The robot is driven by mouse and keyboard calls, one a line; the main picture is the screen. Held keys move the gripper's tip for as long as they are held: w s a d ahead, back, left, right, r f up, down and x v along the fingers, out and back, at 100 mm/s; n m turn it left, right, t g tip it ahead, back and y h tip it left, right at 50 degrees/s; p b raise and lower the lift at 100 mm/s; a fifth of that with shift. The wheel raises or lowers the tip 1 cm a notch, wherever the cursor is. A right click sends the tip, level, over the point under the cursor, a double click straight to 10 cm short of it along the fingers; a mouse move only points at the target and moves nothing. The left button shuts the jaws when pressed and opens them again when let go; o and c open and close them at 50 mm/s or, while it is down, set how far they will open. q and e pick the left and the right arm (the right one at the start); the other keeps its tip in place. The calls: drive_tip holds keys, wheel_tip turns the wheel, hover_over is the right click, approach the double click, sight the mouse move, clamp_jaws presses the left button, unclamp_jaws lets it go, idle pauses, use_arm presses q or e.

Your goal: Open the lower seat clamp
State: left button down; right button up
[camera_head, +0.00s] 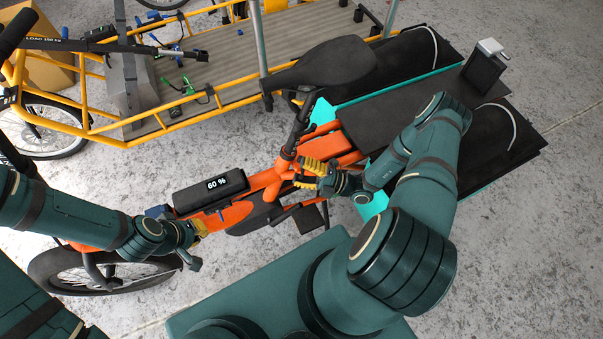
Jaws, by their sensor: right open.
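An orange cargo bike (235,214) stands in front of me, with a black saddle (325,64) on a dark seat post (298,125). The lower seat clamp appears as a small dark part (287,155) where the post enters the orange frame; its lever is too small to make out. My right gripper (306,172), with yellow fingers, is open just right of and below the clamp, close to the orange frame. I cannot tell whether it touches anything. My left gripper (203,227) is at the bike's front part, below the battery; its fingers are partly hidden and their opening is unclear.
A black battery box (210,190) reading 60 % sits on the frame. Black panniers (490,150) and a rear rack (385,115) lie behind the saddle. A yellow cargo bike (100,137) with a grey deck (235,75) stands beyond. Bare concrete floor (555,240) is free at right.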

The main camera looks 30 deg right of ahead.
sight(302, 174)
drive_tip(key=o, duration=0.4)
drive_tip(key=r, duration=0.5)
drive_tip(key=shift+w+r, duration=0.2)
drive_tip(key=shift+w, duration=0.15)
drive_tip(key=r, duration=0.1)
drive_tip(key=s+r, duration=0.1)
drive_tip(key=shift+r, duration=0.3)
drive_tip(key=c, duration=0.4)
drive_tip(key=shift+w, duration=0.1)
drive_tip(key=shift+f, duration=0.1)
